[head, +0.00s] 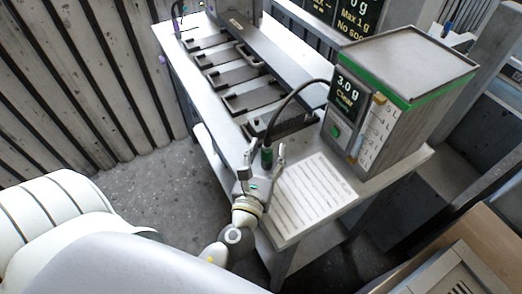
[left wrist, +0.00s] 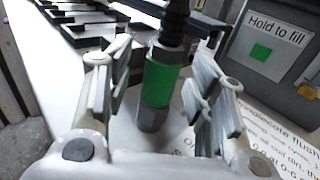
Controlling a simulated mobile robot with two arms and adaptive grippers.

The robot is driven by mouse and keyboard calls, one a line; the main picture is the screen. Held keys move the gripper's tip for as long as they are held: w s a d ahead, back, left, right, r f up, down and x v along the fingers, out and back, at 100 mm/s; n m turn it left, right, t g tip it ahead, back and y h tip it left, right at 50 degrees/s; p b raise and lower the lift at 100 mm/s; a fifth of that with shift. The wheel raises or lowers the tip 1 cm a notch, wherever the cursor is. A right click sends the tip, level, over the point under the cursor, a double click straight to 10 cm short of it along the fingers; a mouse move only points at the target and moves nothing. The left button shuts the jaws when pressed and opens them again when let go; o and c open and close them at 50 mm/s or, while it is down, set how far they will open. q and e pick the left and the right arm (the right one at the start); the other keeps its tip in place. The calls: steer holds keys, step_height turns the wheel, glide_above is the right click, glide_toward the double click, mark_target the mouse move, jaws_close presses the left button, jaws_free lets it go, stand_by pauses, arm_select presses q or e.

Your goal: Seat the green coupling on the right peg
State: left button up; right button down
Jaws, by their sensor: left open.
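The green coupling (head: 267,157) hangs at the end of a black hose in the head view, beside the grey display box. In the left wrist view, the coupling (left wrist: 160,82) has a green band between dark grey metal ends and stands roughly upright. My left gripper (head: 262,154) is open, with its fingers on either side of the coupling. In the left wrist view, gaps show between the coupling and the fingers of my left gripper (left wrist: 163,62). I cannot make out the right peg in either view. My right gripper is not in view.
The grey display box (head: 402,62) with a green stripe stands right of the coupling. A printed white sheet (head: 312,195) lies on the bench in front of it. Several dark slotted plates (head: 235,75) line the bench behind. The black hose (head: 290,97) arches between box and coupling.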

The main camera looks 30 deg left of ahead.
arm_select(q)
steer(key=v, duration=1.1)
steer(key=shift+s, duration=0.3)
steer(key=shift+d, duration=0.1)
